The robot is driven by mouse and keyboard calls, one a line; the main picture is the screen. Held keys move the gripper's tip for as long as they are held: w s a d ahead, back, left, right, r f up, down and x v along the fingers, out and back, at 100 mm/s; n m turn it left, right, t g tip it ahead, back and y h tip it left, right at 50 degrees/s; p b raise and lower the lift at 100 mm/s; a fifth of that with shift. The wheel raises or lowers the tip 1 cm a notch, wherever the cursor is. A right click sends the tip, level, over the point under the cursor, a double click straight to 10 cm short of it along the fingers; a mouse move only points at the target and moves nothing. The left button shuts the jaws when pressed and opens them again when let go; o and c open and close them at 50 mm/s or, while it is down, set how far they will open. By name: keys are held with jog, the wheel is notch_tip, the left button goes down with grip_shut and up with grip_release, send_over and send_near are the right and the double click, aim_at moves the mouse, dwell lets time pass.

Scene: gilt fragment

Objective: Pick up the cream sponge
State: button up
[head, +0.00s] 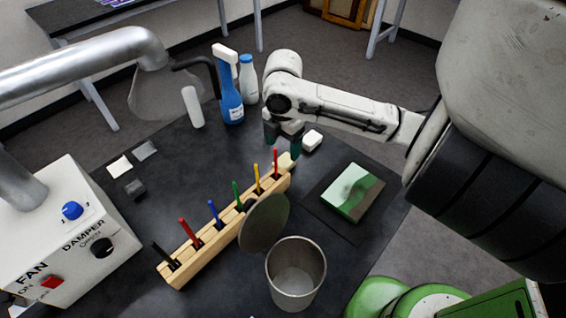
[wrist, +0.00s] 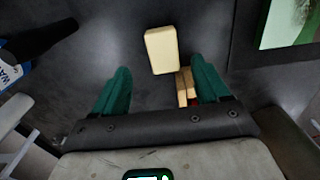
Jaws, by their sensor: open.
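My gripper (head: 284,140) points down above the table, near the far end of the wooden rack. In the wrist view my gripper (wrist: 162,80) shows two green fingers spread apart with nothing between them.
A wooden rack (head: 215,240) with several coloured sticks stands close to my gripper. A blue spray bottle (head: 230,95) and a white-blue bottle (head: 248,80) stand behind. A green-and-white block (head: 353,190) lies on a dark mat at right. A metal bin (head: 296,285) stands in front.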

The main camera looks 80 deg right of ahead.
aim_at(284, 161)
jog(key=shift+s+a+f+p, duration=0.1)
jog(key=shift+f+p, duration=0.15)
jog(key=shift+f, duration=1.1)
jog(key=shift+s+a+f+p, duration=0.1)
jog(key=shift+f+p, duration=0.1)
jog(key=shift+f, duration=1.1)
jog(key=c, duration=1.1)
jog(key=shift+r, duration=0.15)
